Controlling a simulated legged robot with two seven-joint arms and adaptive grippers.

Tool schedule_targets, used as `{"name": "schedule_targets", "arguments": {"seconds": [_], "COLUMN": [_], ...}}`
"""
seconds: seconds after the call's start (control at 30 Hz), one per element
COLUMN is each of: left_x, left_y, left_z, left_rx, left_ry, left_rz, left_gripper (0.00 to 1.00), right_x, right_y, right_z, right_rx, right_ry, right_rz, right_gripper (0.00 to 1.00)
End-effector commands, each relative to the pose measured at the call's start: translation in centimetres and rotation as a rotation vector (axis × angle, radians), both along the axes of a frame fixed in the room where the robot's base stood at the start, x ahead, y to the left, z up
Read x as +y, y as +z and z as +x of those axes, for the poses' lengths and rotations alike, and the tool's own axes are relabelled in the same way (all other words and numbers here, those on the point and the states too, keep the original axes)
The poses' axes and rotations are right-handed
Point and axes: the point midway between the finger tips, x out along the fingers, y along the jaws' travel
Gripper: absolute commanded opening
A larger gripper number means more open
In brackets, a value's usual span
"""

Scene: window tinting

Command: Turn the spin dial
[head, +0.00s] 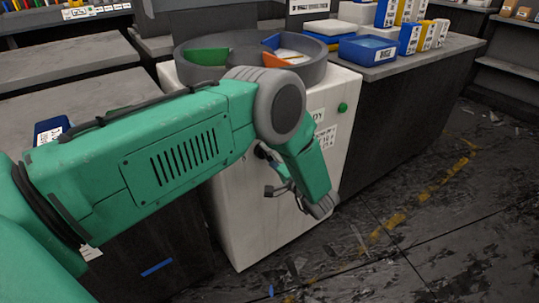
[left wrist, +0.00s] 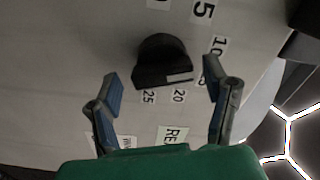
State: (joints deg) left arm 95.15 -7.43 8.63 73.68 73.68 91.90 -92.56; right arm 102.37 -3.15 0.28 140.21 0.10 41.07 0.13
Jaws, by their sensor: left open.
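The spin dial (left wrist: 163,62) is a black knob on the white machine's front, with printed numbers such as 5, 10, 20 and 25 around it, in the left wrist view. My left gripper (left wrist: 168,84) is open, with one blue-padded finger on each side of the dial and below it in the picture. I cannot tell whether a finger touches it. In the head view the left gripper (head: 278,185) is by the machine's front (head: 237,226), and my green arm hides most of the dial. My right gripper is not in view.
The machine has a round grey tub (head: 310,68) on top with coloured pieces inside, and a green button (head: 342,108) on its front. A counter (head: 425,58) with blue bins (head: 367,50) stands at the right. The floor (head: 440,235) at the right is mostly clear, with scattered scraps.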

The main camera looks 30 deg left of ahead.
Motion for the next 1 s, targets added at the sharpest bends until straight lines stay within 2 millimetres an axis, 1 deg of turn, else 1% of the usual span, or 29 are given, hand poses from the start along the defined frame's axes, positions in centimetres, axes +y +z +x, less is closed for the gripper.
{"name": "schedule_targets", "arguments": {"seconds": [0.03,0.3,0.4,0.5,0.6,0.7,1.0], "left_x": [-0.9,-6.3,-8.0,-9.2,-9.9,-10.2,-10.2], "left_y": [0.0,-0.1,-0.1,-0.1,-0.1,-0.1,-0.1], "left_z": [-0.3,-2.4,-3.1,-3.6,-3.8,-4.0,-4.0], "left_rx": [0.000,0.001,0.001,0.000,0.000,0.000,0.001], "left_ry": [-0.004,-0.005,-0.005,-0.004,-0.004,-0.003,-0.003], "left_rz": [-0.001,-0.001,0.000,-0.001,0.000,0.000,0.000], "left_gripper": [0.69,0.69,0.69,0.69,0.69,0.69,0.69], "right_x": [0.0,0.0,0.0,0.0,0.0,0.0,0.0], "right_y": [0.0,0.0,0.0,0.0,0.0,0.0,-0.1], "right_z": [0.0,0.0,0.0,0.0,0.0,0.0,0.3], "right_rx": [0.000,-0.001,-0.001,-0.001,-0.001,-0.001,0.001], "right_ry": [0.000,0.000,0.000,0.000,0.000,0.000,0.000], "right_rz": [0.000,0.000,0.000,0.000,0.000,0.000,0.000], "right_gripper": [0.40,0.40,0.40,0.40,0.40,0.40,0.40]}}
